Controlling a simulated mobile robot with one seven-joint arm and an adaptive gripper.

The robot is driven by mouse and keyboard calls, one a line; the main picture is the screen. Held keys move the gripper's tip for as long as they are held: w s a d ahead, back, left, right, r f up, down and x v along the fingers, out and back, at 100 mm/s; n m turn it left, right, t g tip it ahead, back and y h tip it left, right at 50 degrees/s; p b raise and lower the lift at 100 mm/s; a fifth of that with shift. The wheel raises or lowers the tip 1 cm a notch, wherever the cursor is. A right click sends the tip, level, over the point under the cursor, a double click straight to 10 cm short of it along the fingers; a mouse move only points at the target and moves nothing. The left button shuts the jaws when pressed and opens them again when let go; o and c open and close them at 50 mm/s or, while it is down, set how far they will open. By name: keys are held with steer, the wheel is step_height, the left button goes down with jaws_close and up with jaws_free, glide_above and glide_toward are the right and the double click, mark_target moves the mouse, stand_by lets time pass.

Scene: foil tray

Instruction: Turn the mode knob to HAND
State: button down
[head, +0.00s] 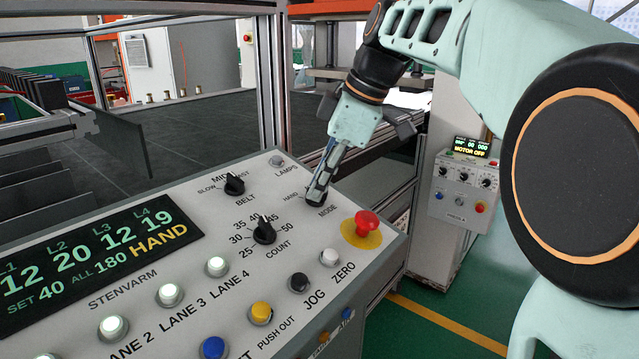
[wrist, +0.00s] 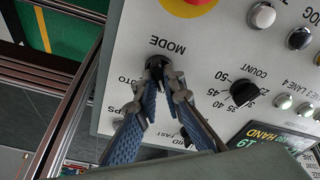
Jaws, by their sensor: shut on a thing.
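The mode knob (wrist: 155,61) is a small black knob above the word MODE on the grey sloping panel (head: 330,270). My gripper (head: 318,192) points down at it, and its fingers hide most of the knob in the head view. In the wrist view my gripper (wrist: 166,76) has its two fingertips closed in on the knob. The knob's pointer is covered, so its angle cannot be told. The label HAND shows left of the knob in the head view. The panel display (head: 95,258) reads HAND in yellow.
A red mushroom button (head: 367,222) on a yellow base stands close to the right of the mode knob. The count knob (head: 264,230) and belt knob (head: 234,184) lie to the left. Lit lane buttons and coloured push buttons (head: 260,312) line the front. A metal frame post (head: 271,80) rises behind the panel.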

steer(key=c, duration=2)
jaws_free()
steer(key=shift+c, duration=0.2)
steer(key=v, duration=1.2)
steer(key=shift+w, duration=0.1)
